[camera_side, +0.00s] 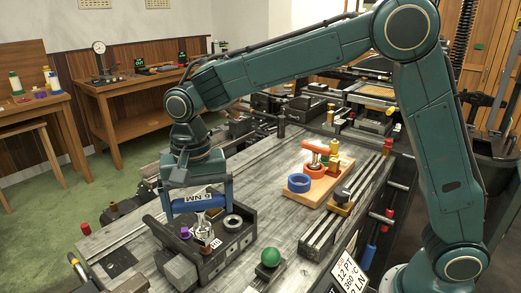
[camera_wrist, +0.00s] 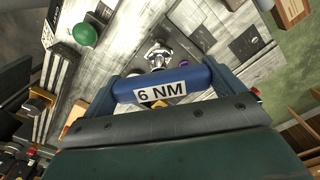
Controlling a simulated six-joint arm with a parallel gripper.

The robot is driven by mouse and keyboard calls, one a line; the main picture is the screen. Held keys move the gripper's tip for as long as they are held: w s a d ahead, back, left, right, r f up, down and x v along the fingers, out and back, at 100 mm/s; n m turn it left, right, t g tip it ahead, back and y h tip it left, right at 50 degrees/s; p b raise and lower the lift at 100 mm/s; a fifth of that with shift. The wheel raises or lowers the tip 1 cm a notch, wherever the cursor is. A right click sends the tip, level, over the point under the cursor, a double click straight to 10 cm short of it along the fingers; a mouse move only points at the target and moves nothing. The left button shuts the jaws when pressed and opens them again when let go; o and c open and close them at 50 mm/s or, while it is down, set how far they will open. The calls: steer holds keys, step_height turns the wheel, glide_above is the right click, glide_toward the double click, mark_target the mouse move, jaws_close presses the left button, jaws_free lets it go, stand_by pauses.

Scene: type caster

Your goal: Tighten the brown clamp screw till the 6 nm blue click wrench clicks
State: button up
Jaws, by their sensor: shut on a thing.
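The blue click wrench (camera_side: 190,206), marked 6 NM, lies across my gripper (camera_side: 197,186) above the dark fixture block (camera_side: 235,241). In the wrist view the blue handle (camera_wrist: 190,76) spans the space between my jaws (camera_wrist: 165,85), label facing the camera. My gripper is shut on this wrench. A shiny metal fitting (camera_side: 203,228) stands on the fixture below the handle; it also shows beyond the handle in the wrist view (camera_wrist: 158,50). I cannot make out a brown clamp screw, nor whether the wrench touches any screw.
A purple knob (camera_side: 185,232) and a grey ring (camera_side: 233,222) sit on the fixture. A green ball (camera_side: 270,257) is near the front edge. A wooden board (camera_side: 322,187) with a blue ring (camera_side: 299,182) and orange pieces stands to the right. The bench between is mostly clear.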

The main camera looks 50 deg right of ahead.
steer(key=shift+f, duration=1.3)
stand_by(0.4)
steer(key=n, duration=1)
stand_by(0.6)
steer(key=shift+f+m, duration=0.1)
steer(key=shift+m, duration=6.3)
steer(key=shift+n, duration=0.3)
